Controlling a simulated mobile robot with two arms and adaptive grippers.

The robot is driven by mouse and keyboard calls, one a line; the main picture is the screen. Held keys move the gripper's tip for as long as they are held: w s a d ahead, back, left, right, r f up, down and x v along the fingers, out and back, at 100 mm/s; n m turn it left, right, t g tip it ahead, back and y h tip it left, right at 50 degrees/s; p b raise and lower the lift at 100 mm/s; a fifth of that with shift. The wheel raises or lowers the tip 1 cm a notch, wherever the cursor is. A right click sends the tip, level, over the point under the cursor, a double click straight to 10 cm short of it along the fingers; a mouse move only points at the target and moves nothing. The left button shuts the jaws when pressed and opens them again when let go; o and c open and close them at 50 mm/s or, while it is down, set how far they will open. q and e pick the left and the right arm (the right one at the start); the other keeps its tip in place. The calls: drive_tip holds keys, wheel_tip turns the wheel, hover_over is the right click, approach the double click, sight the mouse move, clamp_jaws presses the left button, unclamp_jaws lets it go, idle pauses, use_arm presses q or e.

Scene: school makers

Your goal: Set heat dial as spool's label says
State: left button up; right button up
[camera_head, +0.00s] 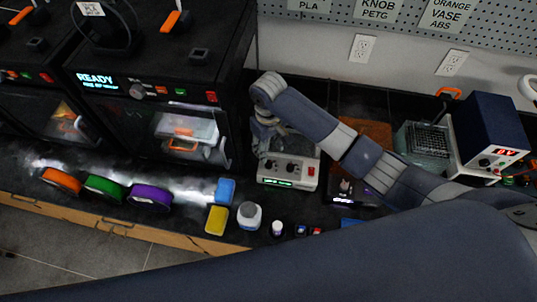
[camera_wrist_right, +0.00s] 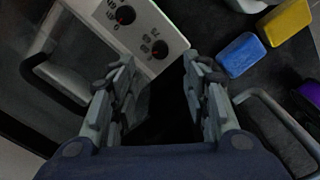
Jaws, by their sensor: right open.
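A light control box (camera_head: 287,172) with two dark dials and a green display stands on the black bench. I cannot tell which is the heat dial. My right gripper (camera_head: 266,136) is above the box's back left; its open, empty fingers (camera_wrist_right: 157,75) point toward the panel, apart from the dials. A spool (camera_head: 103,22) with a white label stands on the printer; its text is unclear. My left gripper is out of view.
Printers (camera_head: 150,90) stand at left; one display reads READY. Orange (camera_head: 60,181), green (camera_head: 104,189) and purple (camera_head: 150,196) spools lie before them. Wall signs name PLA, PETG and ABS.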

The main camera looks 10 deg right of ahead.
wheel_tip(320, 180, up, 4)
drive_tip(key=shift+f, duration=0.25)
idle(0.5)
